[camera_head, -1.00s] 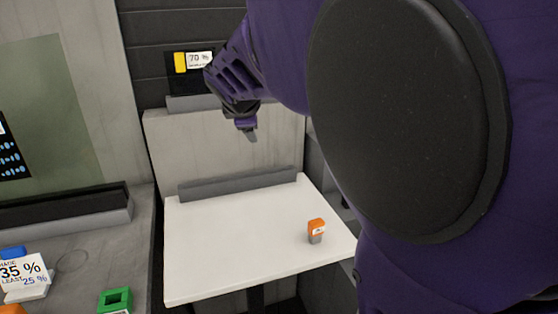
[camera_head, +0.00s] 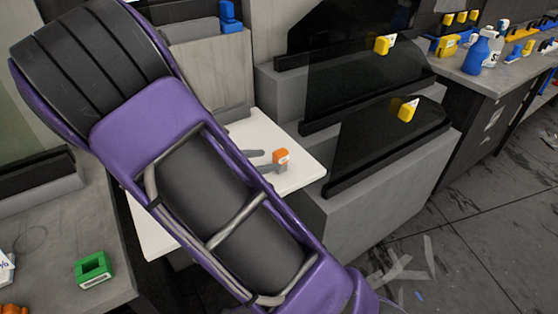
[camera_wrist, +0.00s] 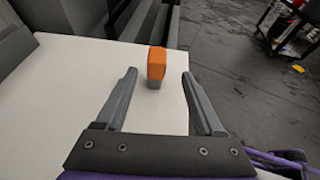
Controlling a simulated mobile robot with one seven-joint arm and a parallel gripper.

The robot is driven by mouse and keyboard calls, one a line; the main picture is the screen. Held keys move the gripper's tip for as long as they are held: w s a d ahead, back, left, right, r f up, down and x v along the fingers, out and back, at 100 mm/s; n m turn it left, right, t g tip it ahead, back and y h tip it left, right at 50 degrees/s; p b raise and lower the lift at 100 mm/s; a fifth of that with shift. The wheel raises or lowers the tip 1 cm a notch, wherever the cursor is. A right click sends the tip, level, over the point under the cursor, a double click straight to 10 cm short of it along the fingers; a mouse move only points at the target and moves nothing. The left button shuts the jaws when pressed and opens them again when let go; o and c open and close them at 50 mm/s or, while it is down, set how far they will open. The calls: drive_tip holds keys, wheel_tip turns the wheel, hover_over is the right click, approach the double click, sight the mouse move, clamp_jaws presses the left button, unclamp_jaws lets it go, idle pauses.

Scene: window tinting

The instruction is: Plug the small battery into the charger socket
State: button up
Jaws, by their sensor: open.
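The small battery, an orange block on a grey base (camera_head: 281,156), stands upright near the right edge of the white table (camera_head: 283,128). It also shows in the wrist view (camera_wrist: 156,63). My gripper (camera_wrist: 160,75) is open, with one finger on each side of the battery and the battery level with the fingertips. A visible gap lies between the battery and each finger. In the head view my arm covers much of the table.
Dark glass panels (camera_head: 385,130) with yellow blocks stand right of the table on grey stands. A bench (camera_head: 490,75) with bottles is at the far right. Scraps lie on the dark floor (camera_head: 400,265). My arm passes over the left counter's edge.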

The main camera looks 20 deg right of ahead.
drive_tip(key=x, duration=0.4)
drive_tip(key=b+x, duration=0.1)
drive_tip(key=x, duration=0.4)
drive_tip(key=shift+w+d+f, duration=0.1)
drive_tip(key=shift+w+d, duration=0.15)
drive_tip(key=shift+w, duration=0.1)
clamp_jaws()
